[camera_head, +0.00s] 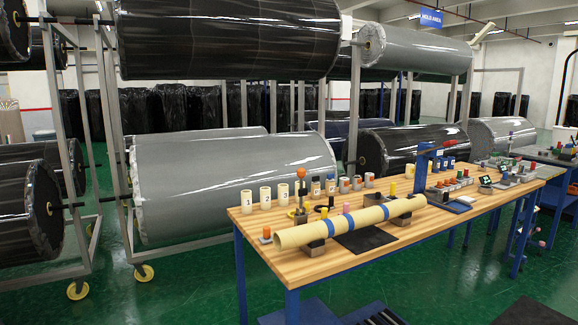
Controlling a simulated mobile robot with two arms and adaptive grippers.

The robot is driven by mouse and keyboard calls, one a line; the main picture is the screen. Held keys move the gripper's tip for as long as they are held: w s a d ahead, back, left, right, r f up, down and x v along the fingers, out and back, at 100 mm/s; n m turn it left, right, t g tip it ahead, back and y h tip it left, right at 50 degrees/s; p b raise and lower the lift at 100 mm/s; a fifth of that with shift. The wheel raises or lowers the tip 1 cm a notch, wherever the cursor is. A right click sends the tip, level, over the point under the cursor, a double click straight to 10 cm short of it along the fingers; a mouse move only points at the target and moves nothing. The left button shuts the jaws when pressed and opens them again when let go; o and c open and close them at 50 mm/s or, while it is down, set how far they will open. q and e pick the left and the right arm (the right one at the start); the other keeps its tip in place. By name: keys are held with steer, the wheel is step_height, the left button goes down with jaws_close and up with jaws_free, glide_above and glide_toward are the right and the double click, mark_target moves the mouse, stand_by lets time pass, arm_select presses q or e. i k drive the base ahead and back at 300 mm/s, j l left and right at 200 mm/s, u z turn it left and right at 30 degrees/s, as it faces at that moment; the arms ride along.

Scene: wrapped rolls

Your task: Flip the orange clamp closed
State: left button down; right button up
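No shape in the head view can be clearly told as the orange clamp. Small orange parts show on the wooden workbench (350,262). One is an orange rounded top (301,173) on a dark upright holder at the back left. Another is a small orange block (266,232) at the left end, beside a long cream tube (345,222) with blue bands. The tube lies across grey supports. Whether any orange part is open or shut is too small to tell. Neither of my grippers is in view.
Numbered cream cylinders (247,201) and several small jars line the bench's back edge. A dark mat (365,240) lies in front of the tube. A blue stand (422,160) rises at the right. Racks of large wrapped rolls (235,175) stand behind. Green floor is open at the front left.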

mark_target(301, 172)
steer(key=i+j, duration=0.2)
steer(key=i, duration=0.25)
steer(key=i+j+z, duration=0.1)
steer(key=i, duration=0.4)
steer(key=i+j, duration=0.3)
steer(key=i, duration=0.15)
steer(key=l+z, duration=0.05)
